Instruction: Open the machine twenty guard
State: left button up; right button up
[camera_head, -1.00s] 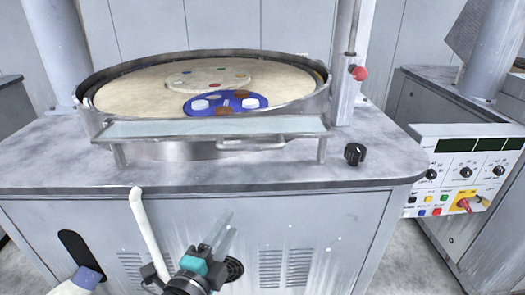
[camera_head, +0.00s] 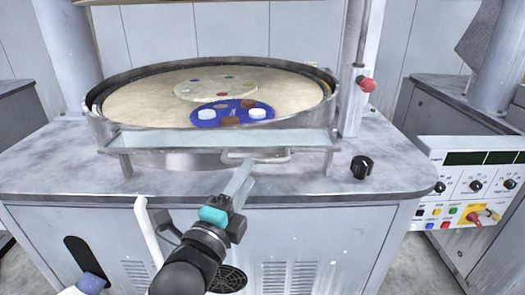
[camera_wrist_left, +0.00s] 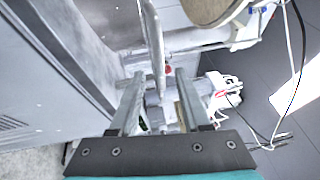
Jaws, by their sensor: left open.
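The guard (camera_head: 215,140) is a flat clear strip in a metal frame, lying low across the front of the round machine bowl (camera_head: 97,100) in the head view. Its bar handle (camera_head: 255,160) sticks out at the front, right of the guard's middle. My left gripper (camera_head: 242,178) is open just below and in front of this handle, fingers pointing up toward it. In the left wrist view, a metal bar (camera_wrist_left: 153,40), seemingly the handle, reaches to between the open fingertips (camera_wrist_left: 160,78). I cannot tell whether it touches a finger. My right gripper is out of view.
A blue disc (camera_head: 232,122) with white and brown pieces sits on the tan platen (camera_head: 140,101). A black knob (camera_head: 361,167) stands on the worktop, right of the guard. A post with a red ball (camera_head: 368,85) rises behind it. A control panel (camera_head: 460,200) is at far right.

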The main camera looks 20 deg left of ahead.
aim_at(262, 150)
pick_arm(q)
jog(key=w+d+r, duration=0.1)
jog(key=w, duration=0.7)
jog(key=shift+w+r, duration=0.15)
jog(key=shift+w, duration=0.15)
jog(key=shift+c, duration=0.2)
grip_shut()
jog(key=shift+r, duration=0.15)
